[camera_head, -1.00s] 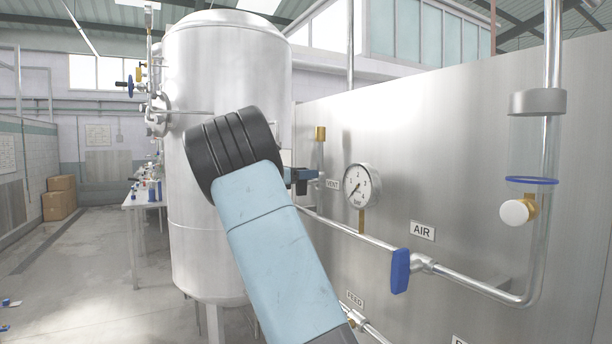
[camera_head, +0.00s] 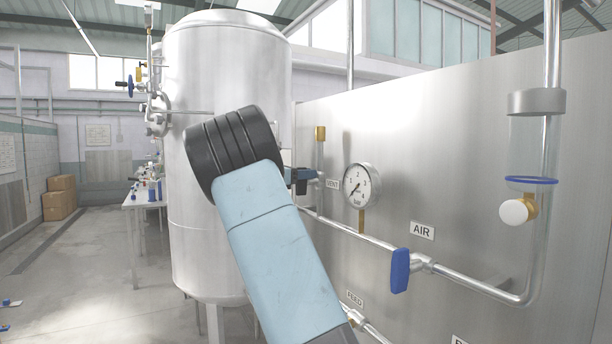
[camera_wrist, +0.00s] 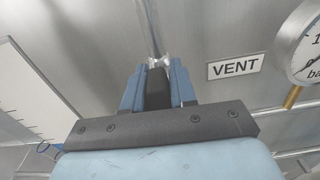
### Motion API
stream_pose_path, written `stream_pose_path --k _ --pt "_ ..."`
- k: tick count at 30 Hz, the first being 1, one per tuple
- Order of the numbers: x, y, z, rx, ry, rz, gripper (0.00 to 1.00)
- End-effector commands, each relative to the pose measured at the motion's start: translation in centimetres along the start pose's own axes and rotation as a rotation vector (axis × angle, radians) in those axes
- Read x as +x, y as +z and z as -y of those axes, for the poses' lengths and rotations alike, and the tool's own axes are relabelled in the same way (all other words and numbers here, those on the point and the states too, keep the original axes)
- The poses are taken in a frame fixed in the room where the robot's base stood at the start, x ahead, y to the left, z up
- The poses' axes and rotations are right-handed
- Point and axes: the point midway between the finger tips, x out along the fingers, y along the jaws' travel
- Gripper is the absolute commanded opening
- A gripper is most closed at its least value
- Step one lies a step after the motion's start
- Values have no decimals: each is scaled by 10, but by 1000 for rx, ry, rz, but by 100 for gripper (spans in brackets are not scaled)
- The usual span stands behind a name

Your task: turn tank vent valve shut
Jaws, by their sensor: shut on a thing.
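The VENT label (camera_wrist: 235,67) is on the steel panel, right of my gripper (camera_wrist: 158,85) in the wrist view. In the head view, my gripper (camera_head: 301,178) shows only in part beyond my arm, just left of the VENT label (camera_head: 333,184).
A pressure gauge (camera_head: 361,186) is right of the label, close to my gripper. Below it a pipe runs to a blue-handled AIR valve (camera_head: 400,270). A large steel tank (camera_head: 225,70) stands behind my arm. The floor at the left is largely open.

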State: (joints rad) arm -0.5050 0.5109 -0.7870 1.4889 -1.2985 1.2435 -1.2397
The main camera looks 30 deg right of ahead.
Motion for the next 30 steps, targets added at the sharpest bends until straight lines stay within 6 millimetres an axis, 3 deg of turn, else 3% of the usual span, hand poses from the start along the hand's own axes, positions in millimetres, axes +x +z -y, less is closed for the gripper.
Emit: stream_pose_path --k 8,30 --pt "0 0 4 169 3 1 0" --pt "-1 -9 21 867 2 0 0"
